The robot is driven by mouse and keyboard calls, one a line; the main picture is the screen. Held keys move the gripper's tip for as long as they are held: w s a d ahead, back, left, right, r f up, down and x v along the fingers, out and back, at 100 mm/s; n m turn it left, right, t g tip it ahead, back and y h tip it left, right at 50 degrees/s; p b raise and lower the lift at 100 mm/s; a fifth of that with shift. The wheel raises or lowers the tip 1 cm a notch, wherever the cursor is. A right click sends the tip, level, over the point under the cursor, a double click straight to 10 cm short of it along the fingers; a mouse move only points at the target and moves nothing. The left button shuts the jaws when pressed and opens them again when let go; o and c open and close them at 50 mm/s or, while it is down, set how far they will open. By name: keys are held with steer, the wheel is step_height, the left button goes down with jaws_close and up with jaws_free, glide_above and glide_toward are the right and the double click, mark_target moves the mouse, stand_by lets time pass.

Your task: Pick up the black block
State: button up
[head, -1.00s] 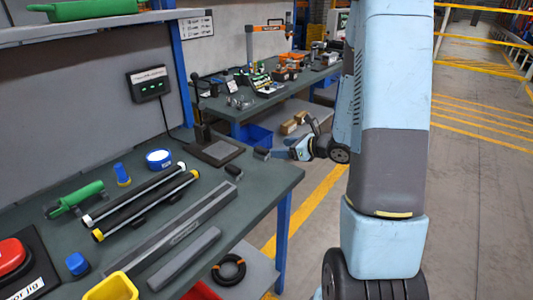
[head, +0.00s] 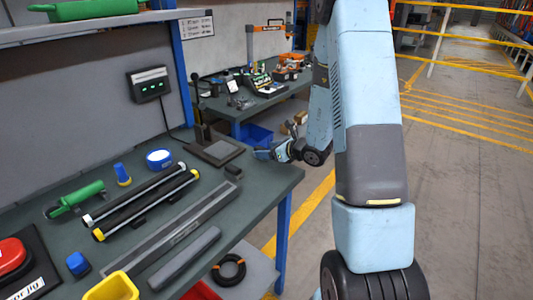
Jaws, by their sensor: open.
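A small black block (head: 233,172) lies on the dark workbench (head: 250,186) near its right end, between a long grey bar and a black stand. My gripper (head: 261,154) is just to the right of the block and slightly farther back, at the bench's right edge. It is open and empty, apart from the block. The fingertips are small in the picture and partly hard to make out.
The black stand (head: 215,150) with an upright post is close behind the block. The grey bar (head: 185,228) and two black tubes (head: 140,205) lie to the left. A black ring (head: 229,270) rests on a lower shelf.

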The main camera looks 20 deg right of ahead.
steer(key=shift+x, duration=2.4)
steer(key=c, duration=1.3)
